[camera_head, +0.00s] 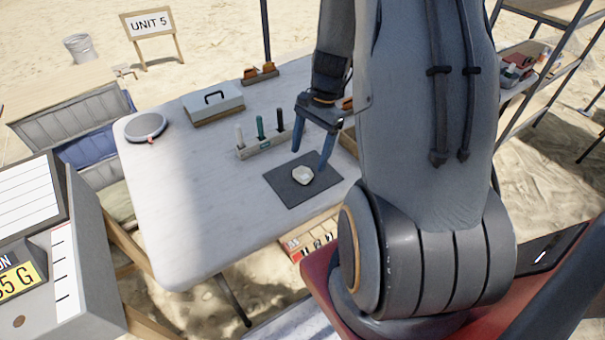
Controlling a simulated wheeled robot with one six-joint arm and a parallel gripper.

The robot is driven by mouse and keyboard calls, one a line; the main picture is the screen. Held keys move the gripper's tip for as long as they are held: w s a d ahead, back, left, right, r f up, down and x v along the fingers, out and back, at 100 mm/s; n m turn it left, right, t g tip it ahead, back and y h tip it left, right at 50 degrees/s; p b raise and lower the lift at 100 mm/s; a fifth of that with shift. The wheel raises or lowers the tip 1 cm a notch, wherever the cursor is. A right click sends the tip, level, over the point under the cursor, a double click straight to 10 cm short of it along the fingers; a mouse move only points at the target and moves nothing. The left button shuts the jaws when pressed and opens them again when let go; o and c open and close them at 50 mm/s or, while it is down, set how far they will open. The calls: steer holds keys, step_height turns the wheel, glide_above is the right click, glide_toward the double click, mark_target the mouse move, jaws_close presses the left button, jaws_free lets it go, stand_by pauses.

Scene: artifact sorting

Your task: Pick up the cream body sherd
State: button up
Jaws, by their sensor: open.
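The cream body sherd (302,175) is a small pale piece lying on a dark grey mat (284,191) on the white table. My gripper (310,160) is open, with its two blue-grey fingers spread and pointing down. The fingertips show just above and beside the sherd, near the mat's back and right side. Nothing is between the fingers that I can see. I cannot tell their exact height above the mat.
A rack (262,147) with several upright markers stands just behind the mat. A lidded grey box (213,104) and a round grey device (146,127) sit farther back on the table (190,200). The table's left part is clear. My arm hides the right side.

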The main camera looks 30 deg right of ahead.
mark_target(302, 174)
steer(key=shift+p+x, duration=0.7)
steer(key=shift+x, duration=1.75)
steer(key=shift+a, duration=0.2)
steer(key=c, duration=1.1)
